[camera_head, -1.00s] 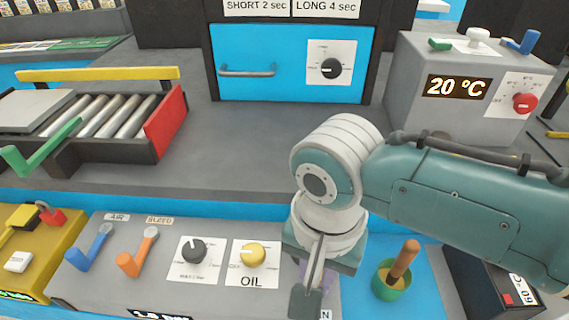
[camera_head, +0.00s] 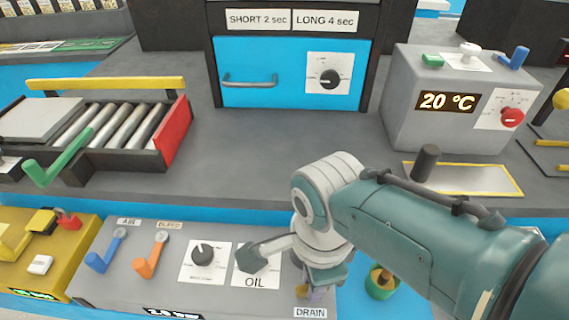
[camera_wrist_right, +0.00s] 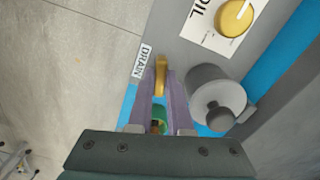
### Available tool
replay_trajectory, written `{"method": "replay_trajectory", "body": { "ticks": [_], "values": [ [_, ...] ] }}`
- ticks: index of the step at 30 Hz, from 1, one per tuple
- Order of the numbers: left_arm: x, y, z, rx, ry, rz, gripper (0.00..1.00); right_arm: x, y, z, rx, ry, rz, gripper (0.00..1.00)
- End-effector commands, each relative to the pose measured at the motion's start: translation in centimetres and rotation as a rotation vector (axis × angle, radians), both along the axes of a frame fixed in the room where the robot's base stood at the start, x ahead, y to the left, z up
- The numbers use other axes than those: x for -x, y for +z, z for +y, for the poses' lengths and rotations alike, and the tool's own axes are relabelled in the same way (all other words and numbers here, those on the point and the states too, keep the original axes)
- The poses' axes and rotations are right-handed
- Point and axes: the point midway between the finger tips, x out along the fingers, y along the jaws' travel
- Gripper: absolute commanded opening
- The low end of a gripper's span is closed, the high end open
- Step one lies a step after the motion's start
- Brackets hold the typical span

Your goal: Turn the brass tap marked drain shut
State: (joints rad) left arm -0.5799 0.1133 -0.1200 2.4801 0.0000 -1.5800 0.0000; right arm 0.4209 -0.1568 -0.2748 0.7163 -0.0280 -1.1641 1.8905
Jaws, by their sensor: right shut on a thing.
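The brass tap (camera_wrist_right: 161,75) shows in the right wrist view as a narrow yellow handle beside the white DRAIN label (camera_wrist_right: 142,62). My right gripper (camera_wrist_right: 163,84) has its two purple fingers closed on this handle, one on each side. In the head view the right gripper (camera_head: 318,293) points down at the front of the grey panel, just above the DRAIN label (camera_head: 310,312). The tap is mostly hidden there by my wrist and fingers. My left gripper is not in view.
The OIL plate (camera_head: 254,282) lies left of the gripper, its knob covered by a grey part. A blue AIR lever (camera_head: 104,250) and an orange BLEED lever (camera_head: 150,255) stand further left. A green cup (camera_head: 381,286) is close on the right, partly hidden.

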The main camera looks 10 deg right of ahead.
Motion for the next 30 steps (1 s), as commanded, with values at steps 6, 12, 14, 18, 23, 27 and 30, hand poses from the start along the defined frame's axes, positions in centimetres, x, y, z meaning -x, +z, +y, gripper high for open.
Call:
{"method": "replay_trajectory", "body": {
  "ticks": [6,12,14,18,23,27,30],
  "values": [
    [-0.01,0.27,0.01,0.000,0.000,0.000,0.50,0.04,0.06,0.03,0.000,-0.153,0.002,0.00],
    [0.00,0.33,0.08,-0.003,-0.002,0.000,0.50,0.02,0.06,0.04,0.000,-0.245,0.002,0.00],
    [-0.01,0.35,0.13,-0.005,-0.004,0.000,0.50,0.02,0.06,0.05,-0.001,-0.263,0.002,0.00],
    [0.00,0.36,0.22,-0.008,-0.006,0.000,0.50,0.01,0.05,0.01,0.001,-0.290,0.001,0.00],
    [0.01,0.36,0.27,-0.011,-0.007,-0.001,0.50,-0.01,0.05,-0.02,0.001,-0.301,0.001,0.00],
    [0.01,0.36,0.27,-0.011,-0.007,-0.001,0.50,-0.01,0.05,-0.02,0.001,-0.303,0.001,0.00],
    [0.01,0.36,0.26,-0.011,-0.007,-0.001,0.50,-0.02,0.06,-0.02,0.001,-0.303,0.001,0.00]
  ]
}}
